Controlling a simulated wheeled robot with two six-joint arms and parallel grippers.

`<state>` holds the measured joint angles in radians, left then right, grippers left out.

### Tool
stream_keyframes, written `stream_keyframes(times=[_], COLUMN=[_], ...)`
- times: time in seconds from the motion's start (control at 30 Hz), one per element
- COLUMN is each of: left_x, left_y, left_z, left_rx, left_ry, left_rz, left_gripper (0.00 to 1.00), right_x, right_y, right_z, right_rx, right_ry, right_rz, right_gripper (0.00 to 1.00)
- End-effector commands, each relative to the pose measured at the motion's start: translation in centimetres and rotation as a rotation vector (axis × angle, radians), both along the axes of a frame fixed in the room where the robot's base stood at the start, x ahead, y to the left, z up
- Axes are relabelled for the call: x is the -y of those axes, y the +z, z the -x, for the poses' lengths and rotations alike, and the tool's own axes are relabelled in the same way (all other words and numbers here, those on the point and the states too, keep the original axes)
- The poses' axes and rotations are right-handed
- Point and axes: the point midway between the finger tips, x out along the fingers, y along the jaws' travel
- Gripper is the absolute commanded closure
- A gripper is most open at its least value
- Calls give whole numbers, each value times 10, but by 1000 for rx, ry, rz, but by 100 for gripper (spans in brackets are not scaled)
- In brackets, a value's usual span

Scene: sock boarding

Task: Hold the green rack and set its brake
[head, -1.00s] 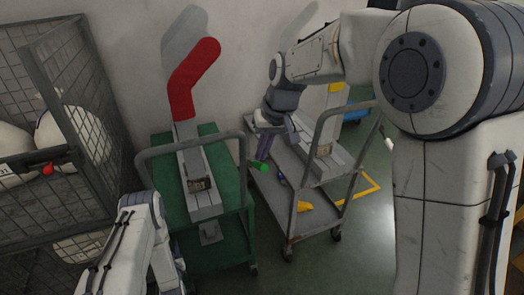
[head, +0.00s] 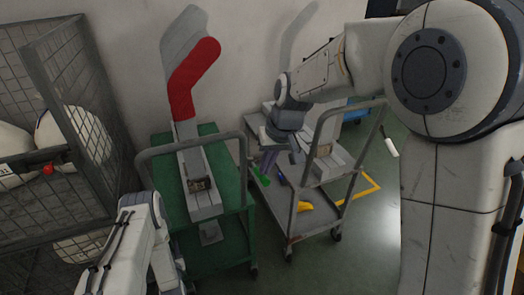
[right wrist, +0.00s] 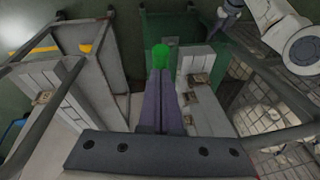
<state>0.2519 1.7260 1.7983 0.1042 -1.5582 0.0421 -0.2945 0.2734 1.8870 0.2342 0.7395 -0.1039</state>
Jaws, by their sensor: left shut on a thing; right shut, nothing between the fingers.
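The green rack (head: 236,222) stands left of centre in the head view, with a grey tube handle (head: 190,142) on its near side. My left gripper (right wrist: 219,22) shows at the top right of the right wrist view, shut at the rack's handle; its fingers are hidden in the head view. A green-tipped lever (head: 261,176) sticks out at the rack's right side, tilted down to the right. My right gripper (head: 268,168) is shut and empty, its fingertips right by the lever. In the right wrist view the green tip (right wrist: 160,50) shows just past the fingertips; contact is unclear.
A grey cart (head: 318,219) with a yellow lever (head: 304,207) stands close on the right. A red sock-shaped board (head: 190,78) stands above the green rack against the wall. A wire cage (head: 82,130) is at the left.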

Motion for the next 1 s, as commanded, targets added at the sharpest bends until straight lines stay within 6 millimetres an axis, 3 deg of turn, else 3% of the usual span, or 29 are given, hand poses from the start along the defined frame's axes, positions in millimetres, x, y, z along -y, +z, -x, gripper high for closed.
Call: stream_keyframes(times=[0.6,1.0], left_x=[-1,-1], left_y=[1,1], left_z=[0,0], left_rx=[2,2], left_ry=[1,2], left_rz=[-1,-1], left_gripper=[100,100], right_x=[7,6], right_y=[-61,-83], right_z=[17,15], right_rx=[-1,-1], right_ry=[-1,-1], right_rz=[1,0], right_gripper=[100,100])
